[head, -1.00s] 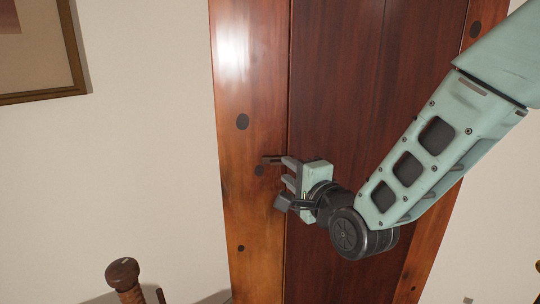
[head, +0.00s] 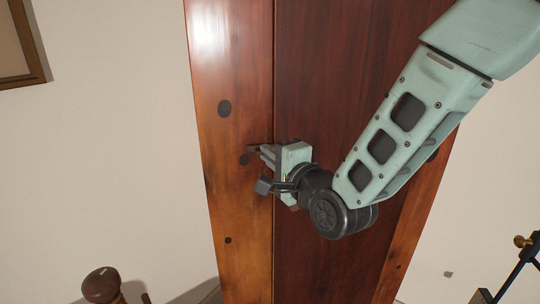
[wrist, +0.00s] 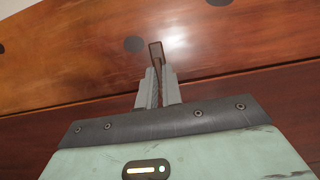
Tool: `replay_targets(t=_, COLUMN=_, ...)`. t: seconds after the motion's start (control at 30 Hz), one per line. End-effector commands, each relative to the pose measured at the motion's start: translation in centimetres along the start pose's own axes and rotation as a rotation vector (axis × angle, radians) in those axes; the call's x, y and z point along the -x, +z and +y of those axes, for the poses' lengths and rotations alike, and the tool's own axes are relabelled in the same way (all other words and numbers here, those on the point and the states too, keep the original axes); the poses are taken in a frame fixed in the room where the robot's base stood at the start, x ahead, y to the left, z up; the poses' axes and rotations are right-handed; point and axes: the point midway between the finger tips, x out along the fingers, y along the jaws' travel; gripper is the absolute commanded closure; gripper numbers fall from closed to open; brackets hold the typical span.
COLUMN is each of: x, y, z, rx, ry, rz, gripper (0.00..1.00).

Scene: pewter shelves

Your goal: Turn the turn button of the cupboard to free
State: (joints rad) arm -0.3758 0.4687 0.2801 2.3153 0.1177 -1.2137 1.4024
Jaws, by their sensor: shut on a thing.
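The cupboard (head: 330,90) has a dark red-brown door and a lighter wooden post at its left. The turn button, a small dark bar, sits by the seam between post and door; its end shows just left of my fingers in the head view (head: 252,148) and beyond the fingertips in the wrist view (wrist: 156,51). My gripper (head: 266,155) is shut on the turn button, and the fingers also show close together in the wrist view (wrist: 158,80). The fingers hide part of the button. Its exact angle is hard to tell.
A picture frame (head: 22,45) hangs on the wall at the upper left. A brown round-topped wooden post (head: 101,284) stands at the lower left. A dark stand with a brass knob (head: 522,241) is at the lower right.

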Motion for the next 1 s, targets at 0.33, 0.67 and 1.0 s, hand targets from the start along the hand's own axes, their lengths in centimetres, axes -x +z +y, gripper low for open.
replay_targets(t=0.33, x=0.01, y=-0.01, z=-0.13, rx=0.091, ry=0.038, rz=0.000, gripper=1.00)
replay_targets(t=0.67, x=-0.02, y=0.10, z=-0.47, rx=0.344, ry=0.142, rz=0.000, gripper=1.00)
replay_targets(t=1.0, x=-0.07, y=0.29, z=-0.80, rx=0.641, ry=0.268, rz=-0.002, gripper=1.00)
